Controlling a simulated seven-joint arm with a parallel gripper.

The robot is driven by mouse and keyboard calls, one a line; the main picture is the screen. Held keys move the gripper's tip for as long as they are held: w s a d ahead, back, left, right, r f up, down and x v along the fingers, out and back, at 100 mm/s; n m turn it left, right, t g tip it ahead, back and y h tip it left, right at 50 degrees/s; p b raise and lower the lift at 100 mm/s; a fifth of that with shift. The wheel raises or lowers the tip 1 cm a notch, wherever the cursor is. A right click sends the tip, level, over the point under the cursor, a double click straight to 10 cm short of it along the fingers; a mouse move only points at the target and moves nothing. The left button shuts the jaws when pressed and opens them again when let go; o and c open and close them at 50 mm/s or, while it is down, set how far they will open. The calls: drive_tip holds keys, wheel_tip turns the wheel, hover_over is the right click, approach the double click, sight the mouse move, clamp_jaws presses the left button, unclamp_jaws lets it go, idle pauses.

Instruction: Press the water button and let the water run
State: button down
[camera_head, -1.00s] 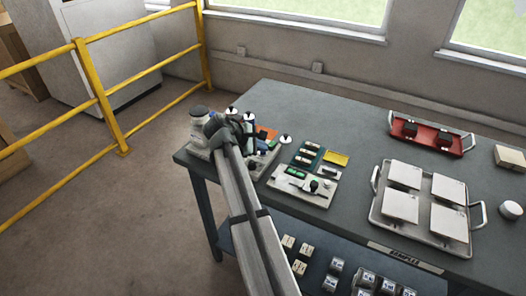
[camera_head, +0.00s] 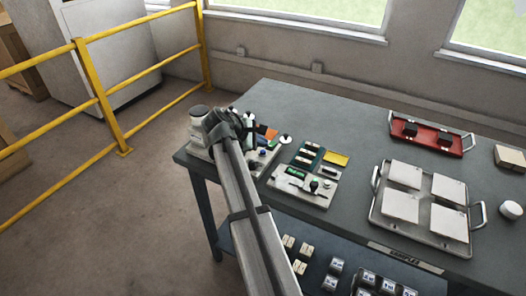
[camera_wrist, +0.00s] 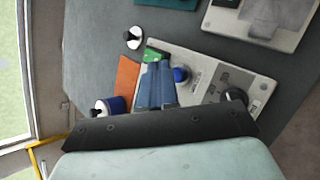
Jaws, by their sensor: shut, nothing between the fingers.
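A pale device panel (camera_wrist: 205,68) with a small green display (camera_wrist: 156,55) lies on the table under my gripper. A round blue button (camera_wrist: 180,75) stands on it; it also shows as a small blue spot in the head view (camera_head: 262,152). My gripper (camera_wrist: 157,66) is shut and empty, its two fingers side by side over the panel, just left of the blue button in the wrist view. Whether it touches anything cannot be told. In the head view my arm hides much of the panel. No running water is visible.
A dark knob (camera_wrist: 236,96) is on the same panel. An orange piece (camera_wrist: 126,77), a white-topped bottle (camera_wrist: 133,38) and a blue container (camera_wrist: 110,106) stand close by. A second device (camera_head: 320,196) and a tray of white tiles (camera_head: 375,212) lie to the right.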

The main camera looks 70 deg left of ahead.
sight(261, 153)
drive_tip(key=shift+r, duration=2.4)
